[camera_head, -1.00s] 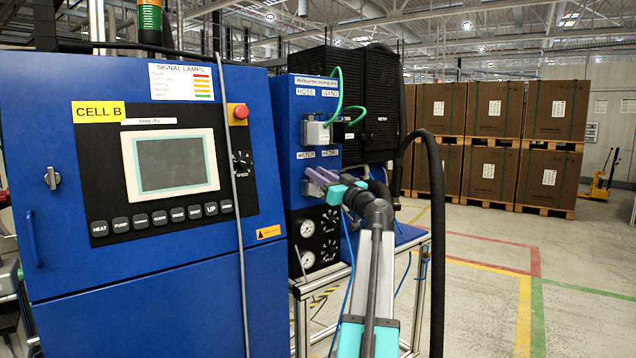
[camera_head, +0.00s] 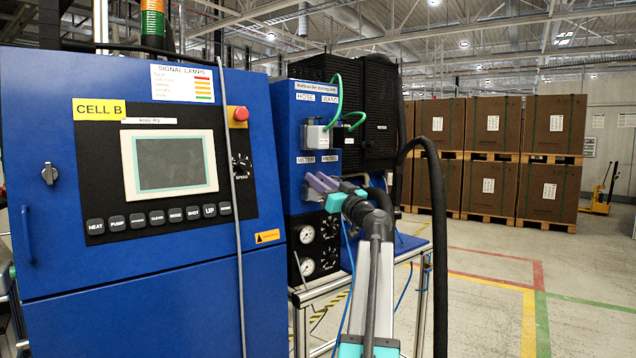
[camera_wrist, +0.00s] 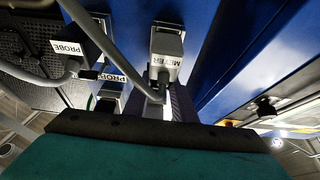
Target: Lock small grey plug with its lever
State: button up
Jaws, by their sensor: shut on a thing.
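A small grey plug with a METER label (camera_wrist: 165,48) sits at the blue panel in the wrist view, with a grey cable (camera_wrist: 112,48) running from close by it. My gripper (camera_head: 318,185) is at the METER socket in the head view. Its grey fingers (camera_wrist: 172,106) reach up to the METER plug in the wrist view and are shut at its near end. Exactly which part they grip, plug body or lever, is hidden. I cannot make out the lever's position.
A dark plug with a PROBE label (camera_wrist: 70,47) is close beside the fingers, with its own grey cable. Above, a grey connector (camera_head: 316,136) with green cables sits under the HOSE label. Gauges (camera_head: 307,267) are below.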

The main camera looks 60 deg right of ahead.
jog(key=o, duration=1)
jog(key=shift+s, duration=0.15)
jog(key=p+v, duration=0.1)
jog(key=v, duration=1.2)
jog(key=shift+s+a+f, duration=0.1)
jog(key=shift+s, duration=0.2)
